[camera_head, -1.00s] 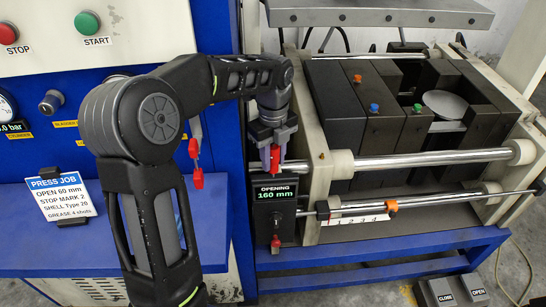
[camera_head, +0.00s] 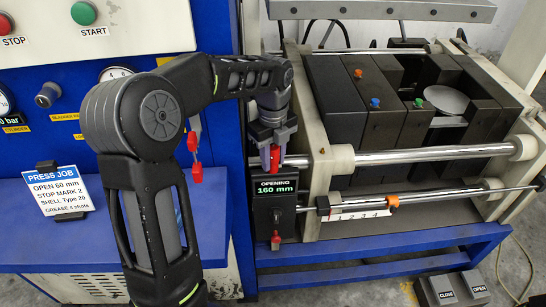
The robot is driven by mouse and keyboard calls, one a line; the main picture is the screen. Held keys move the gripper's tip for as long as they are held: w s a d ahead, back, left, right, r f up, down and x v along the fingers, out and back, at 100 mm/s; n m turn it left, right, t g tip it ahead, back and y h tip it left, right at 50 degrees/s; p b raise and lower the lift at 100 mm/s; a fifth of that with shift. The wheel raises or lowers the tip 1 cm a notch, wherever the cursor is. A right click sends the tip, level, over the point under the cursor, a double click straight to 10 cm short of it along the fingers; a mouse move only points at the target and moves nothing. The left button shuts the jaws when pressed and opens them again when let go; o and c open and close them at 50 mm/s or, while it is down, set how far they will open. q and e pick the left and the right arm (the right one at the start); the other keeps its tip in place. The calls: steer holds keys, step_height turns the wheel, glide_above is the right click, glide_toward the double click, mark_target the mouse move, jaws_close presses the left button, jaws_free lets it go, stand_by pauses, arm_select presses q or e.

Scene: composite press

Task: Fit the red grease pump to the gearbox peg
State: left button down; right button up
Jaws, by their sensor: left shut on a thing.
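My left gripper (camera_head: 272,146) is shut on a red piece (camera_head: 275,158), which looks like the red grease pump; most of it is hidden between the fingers. It is just above the black box with the "OPENING 160 mm" display (camera_head: 276,188), in front of the press's side plate. Whether it touches the box is unclear. Another red piece (camera_head: 276,238) is low on the front of that box. I cannot make out the gearbox peg. My right gripper is not in view.
Two shiny rods (camera_head: 430,154) cross the press front, the lower one with an orange collar (camera_head: 392,200). Dark blocks (camera_head: 400,110) fill the press. A job card (camera_head: 58,190) stands on the blue ledge at left. A CLOSE/OPEN pedal box (camera_head: 455,288) is on the floor.

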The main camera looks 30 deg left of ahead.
arm_select(q)
steer(key=shift+f, duration=0.1)
stand_by(0.7)
steer(key=c, duration=1)
jaws_free()
steer(key=shift+r+b, duration=0.4)
steer(key=shift+r, duration=3.5)
